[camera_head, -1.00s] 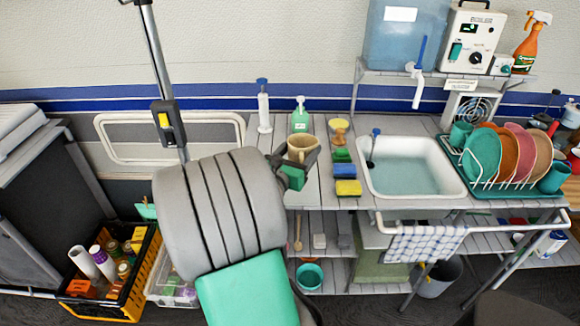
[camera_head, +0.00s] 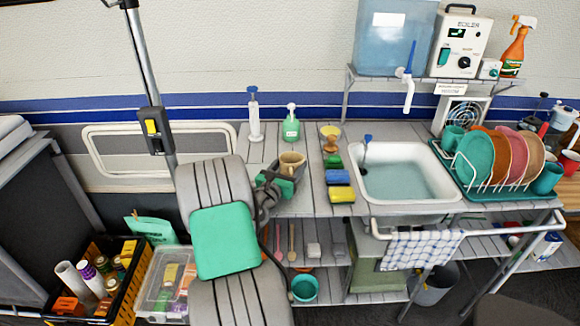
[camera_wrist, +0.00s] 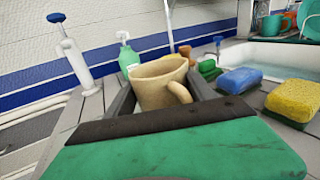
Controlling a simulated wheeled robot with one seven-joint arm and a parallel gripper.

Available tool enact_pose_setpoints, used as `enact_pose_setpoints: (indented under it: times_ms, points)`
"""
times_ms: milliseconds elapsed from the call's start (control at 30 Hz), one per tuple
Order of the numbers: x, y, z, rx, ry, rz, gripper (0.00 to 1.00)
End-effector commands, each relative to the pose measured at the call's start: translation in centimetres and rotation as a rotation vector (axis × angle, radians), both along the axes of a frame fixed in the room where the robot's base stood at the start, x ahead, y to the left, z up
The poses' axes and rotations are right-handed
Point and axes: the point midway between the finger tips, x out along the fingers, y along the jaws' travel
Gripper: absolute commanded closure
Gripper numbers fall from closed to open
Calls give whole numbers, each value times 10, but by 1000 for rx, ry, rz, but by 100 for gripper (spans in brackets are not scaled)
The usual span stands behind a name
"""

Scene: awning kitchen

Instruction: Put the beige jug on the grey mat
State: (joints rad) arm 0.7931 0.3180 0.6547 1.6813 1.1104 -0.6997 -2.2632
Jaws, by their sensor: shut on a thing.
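The beige jug (camera_head: 292,160) is upright over the left part of the slatted counter, in front of the green soap bottle. It also shows in the wrist view (camera_wrist: 160,84), its handle toward the right. My gripper (camera_head: 285,170) is shut on the jug, with dark fingers on its left and right sides. The green gripper body hides the jug's base, so I cannot tell whether it touches the surface below. I cannot make out a grey mat apart from the grey counter.
A soap bottle (camera_head: 291,124) and a blue-capped dispenser (camera_head: 254,115) stand behind the jug. Blue (camera_head: 338,177) and yellow (camera_head: 341,194) sponges lie to its right, beside the sink (camera_head: 400,195). A dish rack (camera_head: 505,190) stands farther right.

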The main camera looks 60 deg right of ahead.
Motion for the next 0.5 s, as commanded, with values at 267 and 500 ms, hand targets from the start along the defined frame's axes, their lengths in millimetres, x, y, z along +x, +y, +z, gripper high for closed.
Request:
enact_pose_setpoints:
  times_ms: [267,500]
  points:
    - [0,0,-2,0,0,0,32]
    - [0,0,-2,1,0,0,16]
